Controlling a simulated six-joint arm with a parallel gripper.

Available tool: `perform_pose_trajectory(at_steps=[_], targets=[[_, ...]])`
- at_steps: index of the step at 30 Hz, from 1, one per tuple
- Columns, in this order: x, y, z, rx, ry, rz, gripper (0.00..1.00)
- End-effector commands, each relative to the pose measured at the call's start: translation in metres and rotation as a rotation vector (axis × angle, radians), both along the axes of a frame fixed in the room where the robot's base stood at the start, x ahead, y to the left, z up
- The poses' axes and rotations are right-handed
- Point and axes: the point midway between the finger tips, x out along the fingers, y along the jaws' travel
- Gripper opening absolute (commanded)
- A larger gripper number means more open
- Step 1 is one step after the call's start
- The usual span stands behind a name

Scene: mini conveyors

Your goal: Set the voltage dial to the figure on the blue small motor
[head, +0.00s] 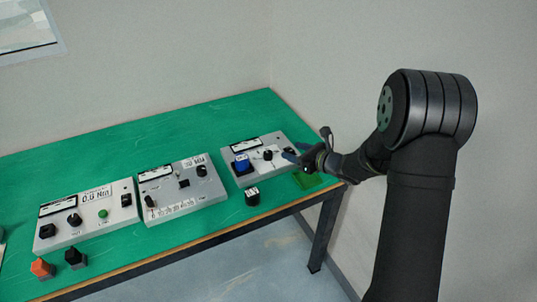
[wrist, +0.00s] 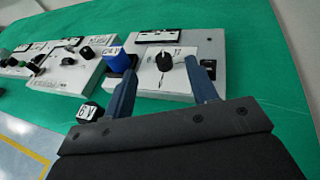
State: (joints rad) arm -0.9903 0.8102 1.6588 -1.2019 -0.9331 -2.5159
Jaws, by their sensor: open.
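The blue small motor (head: 242,164) stands at the left of the right-hand grey panel (head: 264,174); it also shows in the wrist view (wrist: 117,61). Its white label is too small to read surely. A black dial knob (head: 268,155) sits on a white scale in the middle of that panel, and I take it for the voltage dial; it shows in the wrist view (wrist: 164,61) too. My gripper (head: 292,154) is open above the panel's right part. In the wrist view its blue fingers (wrist: 161,67) appear on either side of the dial, with no clear contact.
A black labelled motor (head: 252,197) stands on the green table in front of the panel. Two more panels (head: 180,187) (head: 87,215) stand to the left. An orange motor (head: 42,268) and a black one (head: 75,257) stand at the front left.

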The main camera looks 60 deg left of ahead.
Motion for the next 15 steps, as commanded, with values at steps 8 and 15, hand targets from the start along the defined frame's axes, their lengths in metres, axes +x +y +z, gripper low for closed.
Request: perform_pose_trajectory(at_steps=[8,15], targets=[[0.033,-0.018,-0.016,-0.085,-0.016,0.164,0.53],[0.031,-0.014,-0.024,-0.106,-0.018,0.193,0.53]])
